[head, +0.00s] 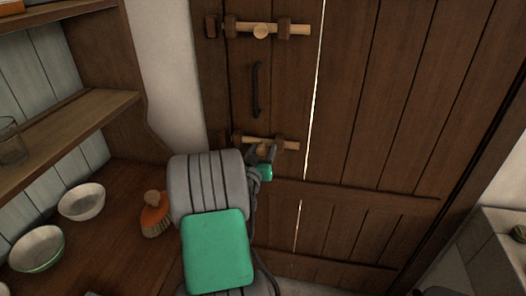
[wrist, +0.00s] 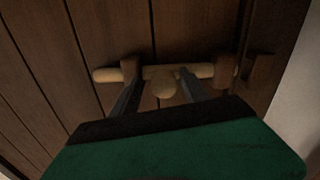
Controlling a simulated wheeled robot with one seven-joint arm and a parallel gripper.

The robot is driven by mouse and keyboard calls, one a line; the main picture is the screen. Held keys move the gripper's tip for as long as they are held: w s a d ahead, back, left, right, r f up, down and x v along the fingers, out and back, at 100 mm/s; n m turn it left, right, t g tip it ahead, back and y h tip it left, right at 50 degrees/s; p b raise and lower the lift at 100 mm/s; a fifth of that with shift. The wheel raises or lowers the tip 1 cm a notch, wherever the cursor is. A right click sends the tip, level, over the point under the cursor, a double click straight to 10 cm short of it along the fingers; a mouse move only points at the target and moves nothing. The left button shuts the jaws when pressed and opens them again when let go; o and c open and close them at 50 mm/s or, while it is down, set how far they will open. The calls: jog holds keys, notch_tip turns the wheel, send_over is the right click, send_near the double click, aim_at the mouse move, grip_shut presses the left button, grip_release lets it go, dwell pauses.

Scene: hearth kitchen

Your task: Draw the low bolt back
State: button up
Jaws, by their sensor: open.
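The low bolt is a pale wooden bar (head: 291,146) lying level across the dark plank door, below the black handle. In the wrist view, the low bolt (wrist: 104,75) runs through two dark wooden brackets, and its round knob (wrist: 163,88) sticks out towards me. My gripper (head: 262,154) is at the low bolt in the head view and partly covers it. In the wrist view, my gripper (wrist: 157,79) is open, with one finger on each side of the knob and visible space beside it. I cannot tell whether the bar's end sits in the keeper (wrist: 259,68).
An upper bolt (head: 295,29) and a black handle (head: 257,90) are on the same door (head: 380,100). At left, a wooden counter (head: 100,235) holds a brush (head: 155,215) and bowls (head: 82,201), under a shelf (head: 70,125). A pale ledge (head: 490,250) stands at lower right.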

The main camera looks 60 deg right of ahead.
jog(key=shift+a, duration=0.25)
jog(key=s+a+b, duration=0.1)
jog(key=a+b, duration=0.1)
jog(key=a, duration=0.5)
jog(key=shift+s, duration=0.25)
jog(key=shift+a, duration=0.1)
